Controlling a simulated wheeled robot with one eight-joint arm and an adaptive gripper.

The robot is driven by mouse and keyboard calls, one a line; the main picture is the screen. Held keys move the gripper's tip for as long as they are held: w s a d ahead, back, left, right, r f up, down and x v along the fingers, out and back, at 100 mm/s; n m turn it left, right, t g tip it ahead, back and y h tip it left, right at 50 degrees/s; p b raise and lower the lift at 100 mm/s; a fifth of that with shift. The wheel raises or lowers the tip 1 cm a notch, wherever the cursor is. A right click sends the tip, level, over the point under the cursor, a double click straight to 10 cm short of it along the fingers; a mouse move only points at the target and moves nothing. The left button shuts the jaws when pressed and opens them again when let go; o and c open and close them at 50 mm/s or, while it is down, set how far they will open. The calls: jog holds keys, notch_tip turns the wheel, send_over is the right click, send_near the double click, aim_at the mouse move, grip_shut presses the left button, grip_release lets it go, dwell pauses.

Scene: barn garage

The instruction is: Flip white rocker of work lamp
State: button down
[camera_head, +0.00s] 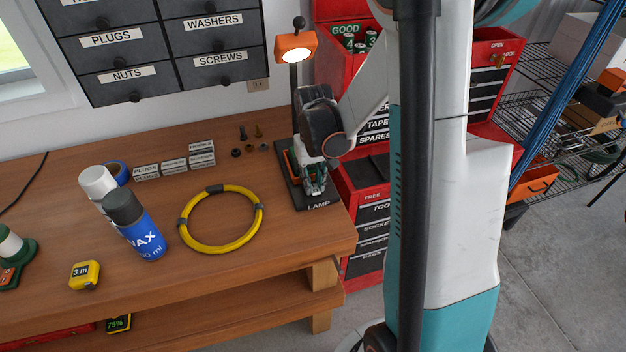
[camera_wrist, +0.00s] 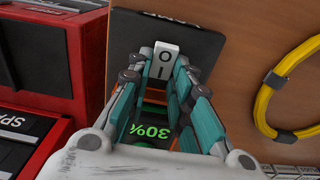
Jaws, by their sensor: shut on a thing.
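The work lamp (camera_head: 295,47) stands at the right end of the bench, its orange head lit. Its dark base plate (camera_head: 325,193) is marked LAMP and also shows in the wrist view (camera_wrist: 206,42). The white rocker (camera_wrist: 165,58), marked O and I, rises from the plate in the wrist view. My gripper (camera_head: 317,188) is low over the base in the head view and hides the rocker there. In the wrist view my gripper's fingertips (camera_wrist: 157,69) are shut on the rocker, one on each side. A green 30% display (camera_wrist: 150,131) shows between the fingers.
A yellow cable ring (camera_head: 258,222) lies left of the lamp base. Spray cans (camera_head: 140,228), small labelled boxes (camera_head: 174,164) and a tape measure (camera_head: 85,274) are farther left. A red tool cabinet (camera_head: 358,267) stands close on the right.

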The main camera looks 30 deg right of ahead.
aim_at(315, 189)
jog(key=shift+s+t, duration=0.1)
jog(key=shift+t, duration=0.4)
jog(key=c, duration=1.4)
grip_release()
jog(key=shift+c, duration=0.2)
jog(key=shift+r, duration=0.1)
notch_tip(315, 189, up, 12)
jog(key=s, duration=0.1)
jog(key=shift+a, duration=0.2)
jog(key=shift+s, duration=0.1)
